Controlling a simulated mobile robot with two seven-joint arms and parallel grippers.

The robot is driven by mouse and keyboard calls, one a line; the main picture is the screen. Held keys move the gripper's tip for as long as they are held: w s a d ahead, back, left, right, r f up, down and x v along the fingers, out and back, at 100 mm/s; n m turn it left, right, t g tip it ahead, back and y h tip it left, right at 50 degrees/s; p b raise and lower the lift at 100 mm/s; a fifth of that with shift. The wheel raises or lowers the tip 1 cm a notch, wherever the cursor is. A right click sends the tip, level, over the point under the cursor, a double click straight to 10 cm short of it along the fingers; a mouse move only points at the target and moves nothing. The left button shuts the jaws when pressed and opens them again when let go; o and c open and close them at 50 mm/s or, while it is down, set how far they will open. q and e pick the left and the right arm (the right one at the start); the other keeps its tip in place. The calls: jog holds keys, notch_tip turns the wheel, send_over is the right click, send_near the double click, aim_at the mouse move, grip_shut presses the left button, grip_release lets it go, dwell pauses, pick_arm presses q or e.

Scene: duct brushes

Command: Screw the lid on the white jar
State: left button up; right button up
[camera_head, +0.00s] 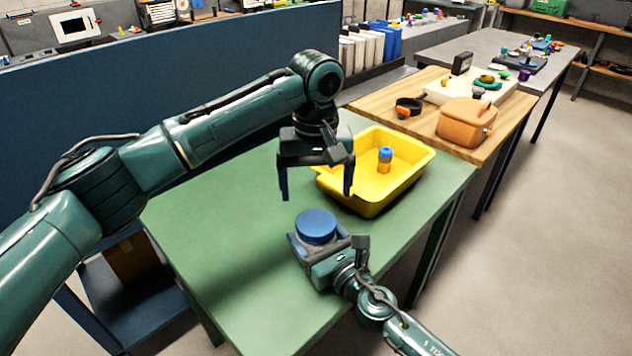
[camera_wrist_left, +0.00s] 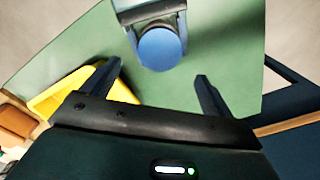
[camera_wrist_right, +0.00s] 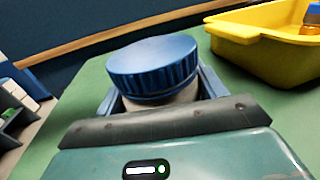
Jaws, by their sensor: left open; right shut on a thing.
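The ribbed blue lid (camera_head: 316,224) sits on top of the white jar (camera_wrist_right: 160,101), and little of the jar's pale body shows below it. In the right wrist view the lid (camera_wrist_right: 152,68) looks slightly tilted, but I cannot tell how far it is threaded. My right gripper (camera_head: 322,252) is shut around the jar's body, one finger on each side, below the lid. My left gripper (camera_head: 316,196) is open and empty, pointing down above the lid. The left wrist view shows the lid (camera_wrist_left: 160,48) beyond and between the open fingers.
A yellow bin (camera_head: 372,203) stands just behind on the green table (camera_head: 215,225), with an orange-and-blue bottle (camera_head: 385,160) inside. A wooden table (camera_head: 440,142) with an orange container (camera_head: 467,123) adjoins it. A blue partition (camera_head: 170,85) runs along the left. The green table's left side is clear.

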aim_at(316, 221)
pick_arm(q)
jog(key=n, duration=0.3)
jog(key=shift+r+n, duration=0.1)
jog(key=shift+n, duration=0.2)
jog(key=shift+f, duration=4)
